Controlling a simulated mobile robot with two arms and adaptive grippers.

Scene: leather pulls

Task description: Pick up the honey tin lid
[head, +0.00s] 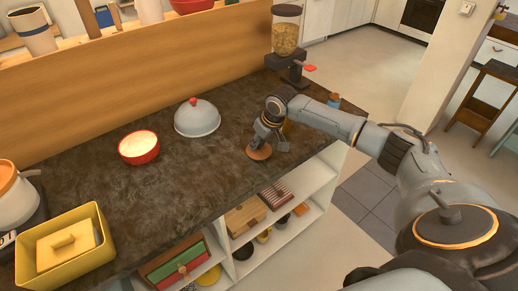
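A small round orange-brown lid (259,153), which looks like the honey tin lid, is at the front edge of the dark counter. My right gripper (272,146) reaches in from the right and points down beside it. Its fingers look spread, one over the lid's upper part and the other to the right of it. I cannot tell whether a finger touches the lid. A yellowish object (288,126), perhaps the honey tin, is mostly hidden behind my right gripper. My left gripper is not in view.
A grey dome with a red knob (197,119) and a red bowl (139,147) stand left on the counter (185,195). A yellow butter dish (62,250) is at the near left. A grain dispenser (286,35) stands behind. Open shelves (290,215) lie below the front edge.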

